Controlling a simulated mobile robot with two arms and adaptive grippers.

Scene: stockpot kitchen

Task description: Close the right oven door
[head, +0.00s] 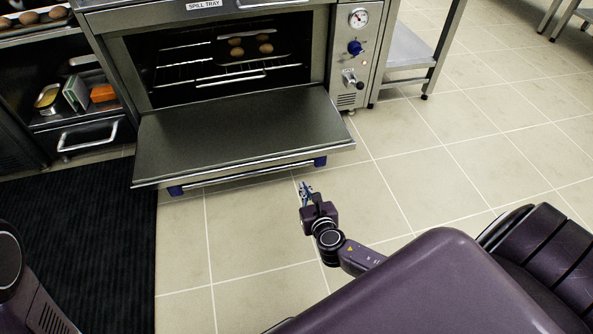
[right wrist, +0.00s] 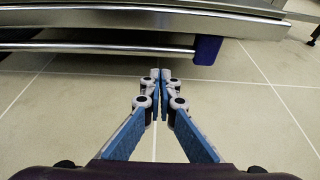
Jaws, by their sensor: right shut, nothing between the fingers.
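The oven door (head: 235,137) hangs open, folded down to about level in front of the oven cavity. Its handle bar (head: 250,174) runs under the front edge between two blue end brackets. My right gripper (head: 306,187) is shut and empty, low over the floor just in front of the door's right end. In the right wrist view the closed fingertips (right wrist: 160,74) point toward the handle bar (right wrist: 100,47) and its blue bracket (right wrist: 206,50), which lie ahead and above, apart from the fingers. My left gripper is not in view; only part of my left arm shows at the left edge.
Inside the oven, racks (head: 220,68) hold a tray with several round brown items. A control panel (head: 354,50) with a gauge and knobs stands right of the opening. A black mat (head: 80,240) lies at left. Shelves with containers (head: 75,93) stand beyond it. The tiled floor (head: 450,170) at right is clear.

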